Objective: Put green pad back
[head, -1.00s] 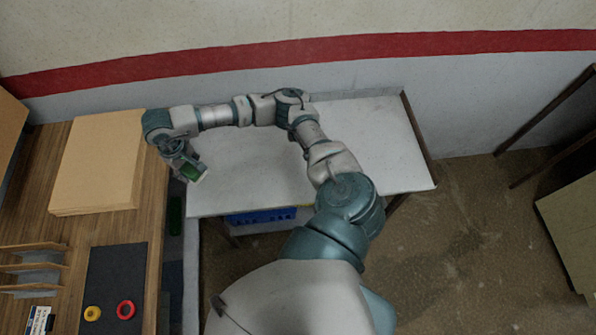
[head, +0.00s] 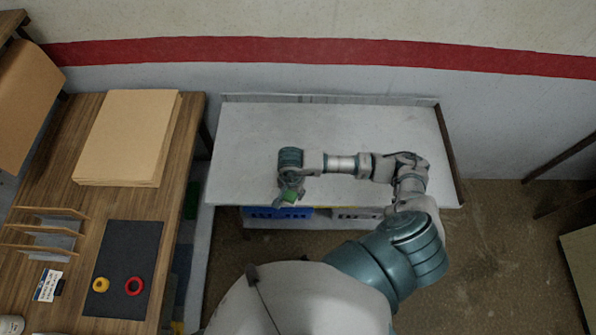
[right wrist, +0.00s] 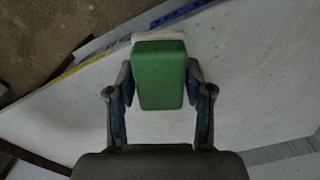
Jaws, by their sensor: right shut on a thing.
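The green pad (right wrist: 160,75) is a green block with a white layer at its far end in the right wrist view. My right gripper (right wrist: 160,85) is shut on it, one finger on each side. In the head view the green pad (head: 289,196) shows small at the tip of my right gripper (head: 288,190), by the front edge of the white table (head: 240,150). I cannot tell how high it is above that surface. My left gripper is not in view.
Below the white table are a blue crate (head: 268,212) and a grey crate (head: 357,212). The wooden desk (head: 185,130) at left holds a cardboard stack (head: 125,140), upright dividers (head: 45,228) and a dark mat (head: 128,300) with yellow and red rings. The white tabletop is otherwise bare.

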